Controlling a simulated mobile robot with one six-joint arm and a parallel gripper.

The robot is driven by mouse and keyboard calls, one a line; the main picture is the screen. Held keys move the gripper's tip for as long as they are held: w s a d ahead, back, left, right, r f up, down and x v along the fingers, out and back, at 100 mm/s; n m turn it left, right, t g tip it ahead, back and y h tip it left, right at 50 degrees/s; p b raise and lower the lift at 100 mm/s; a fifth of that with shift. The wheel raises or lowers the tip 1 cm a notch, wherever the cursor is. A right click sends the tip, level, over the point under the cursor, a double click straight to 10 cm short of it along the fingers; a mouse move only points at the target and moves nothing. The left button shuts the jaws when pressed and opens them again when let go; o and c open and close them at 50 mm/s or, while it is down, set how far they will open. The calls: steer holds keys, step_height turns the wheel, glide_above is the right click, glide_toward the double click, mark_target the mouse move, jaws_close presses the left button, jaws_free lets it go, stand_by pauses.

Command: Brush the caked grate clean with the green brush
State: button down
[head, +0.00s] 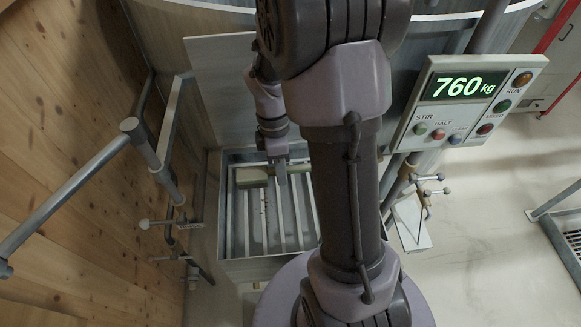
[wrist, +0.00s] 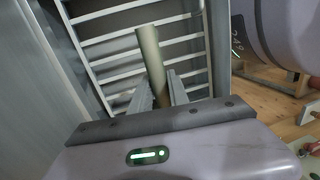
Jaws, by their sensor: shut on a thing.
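The grate (head: 248,222) is a frame of pale metal bars in a grey box below the mixer's mouth. A few small dark specks show near its middle bars; the rest of the visible bars look bare. My gripper (head: 278,172) is over the grate's far end, shut on the green brush (head: 254,175), which lies crosswise at the bars. In the wrist view my gripper (wrist: 163,92) holds the brush (wrist: 149,50) between its fingers, with the grate (wrist: 103,52) behind. I cannot tell whether the bristles touch the bars. My arm hides the grate's right side.
A control panel (head: 465,103) reading 760 kg stands at the right. Metal rails (head: 75,190) and a wooden wall (head: 70,100) flank the left. A pale upright plate (head: 222,90) stands behind the grate. Open floor (head: 490,210) lies at the right.

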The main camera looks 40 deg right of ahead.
step_height(320, 180, down, 11)
steer(key=b, duration=0.8)
steer(key=shift+b, duration=0.3)
steer(key=shift+f+b, duration=0.45)
steer(key=shift+f, duration=0.2)
steer(key=shift+w+d+r, duration=0.1)
steer(key=shift+w, duration=0.05)
